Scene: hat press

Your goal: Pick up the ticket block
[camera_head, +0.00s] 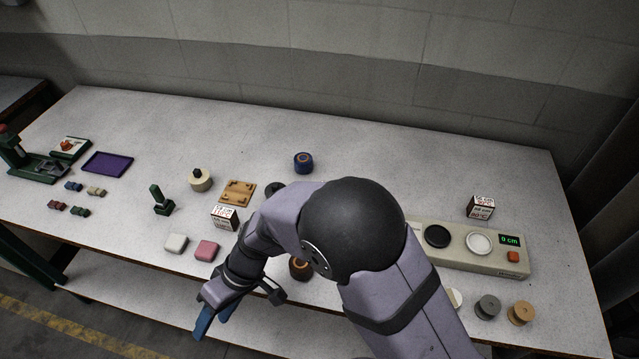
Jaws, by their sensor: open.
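Two small printed blocks that look like tickets stand on the table. One ticket block (224,217), white with a dark printed band, is left of my arm, beside a wooden plate. The other ticket block (481,207), also white and dark with printed lines, stands at the right behind a long pale device. I cannot tell which one the task means. My gripper (213,319) has blue fingertips and hangs at the table's front edge, nearer the camera than the left block. It is open, with nothing visible between the fingers.
A wooden plate (238,192) lies behind the left block. White (176,243) and pink (207,250) pads lie in front of it. A dark green stamp-like piece (160,201) stands left. The pale device (462,250) fills the right. The back of the table (400,150) is mostly clear.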

